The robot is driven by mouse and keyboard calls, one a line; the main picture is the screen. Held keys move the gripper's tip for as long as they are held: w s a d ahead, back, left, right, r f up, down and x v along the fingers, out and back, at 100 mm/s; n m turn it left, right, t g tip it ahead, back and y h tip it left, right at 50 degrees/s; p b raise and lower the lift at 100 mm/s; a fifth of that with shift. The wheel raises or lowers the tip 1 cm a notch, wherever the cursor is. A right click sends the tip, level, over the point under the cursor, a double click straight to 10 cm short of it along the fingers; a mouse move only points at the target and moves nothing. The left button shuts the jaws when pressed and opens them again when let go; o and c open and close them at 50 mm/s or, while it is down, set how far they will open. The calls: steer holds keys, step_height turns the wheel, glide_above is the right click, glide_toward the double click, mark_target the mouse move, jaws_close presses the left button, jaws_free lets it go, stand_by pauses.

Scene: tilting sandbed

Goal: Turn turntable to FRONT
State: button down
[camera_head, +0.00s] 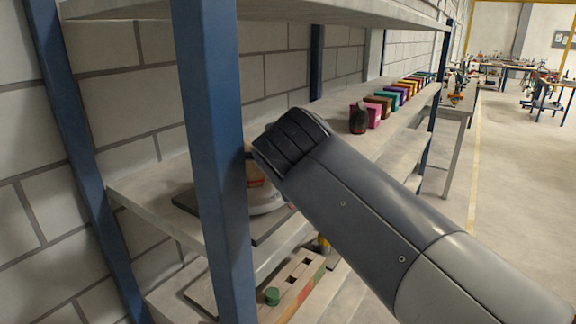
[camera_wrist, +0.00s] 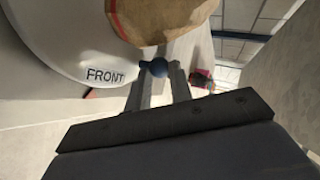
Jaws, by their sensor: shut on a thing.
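The turntable is a pale round disc (camera_wrist: 60,40) with the word FRONT printed near its rim, close to my gripper. A dark blue knob (camera_wrist: 155,68) sits at the disc's edge, beside the FRONT label. My gripper (camera_wrist: 159,78) is shut on this knob. A tan wooden-looking object (camera_wrist: 165,18) stands on the disc; only part of it shows. In the head view the turntable (camera_head: 268,207) is on the middle shelf, partly hidden by a blue post and my arm. My gripper's fingers are hidden there.
A blue shelf post (camera_head: 212,160) stands just left of my arm. A row of coloured boxes (camera_head: 392,98) and a dark object (camera_head: 359,118) stand farther along the shelf. A wooden block with holes (camera_head: 298,282) and a green knob is below. The aisle at right is open.

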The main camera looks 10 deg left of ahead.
steer(key=c, duration=1.5)
jaws_free()
steer(key=shift+c, duration=0.2)
step_height(320, 180, up, 10)
steer(key=shift+p, duration=0.4)
step_height(320, 180, down, 10)
steer(key=shift+f+b, duration=0.1)
steer(key=shift+b, duration=0.25)
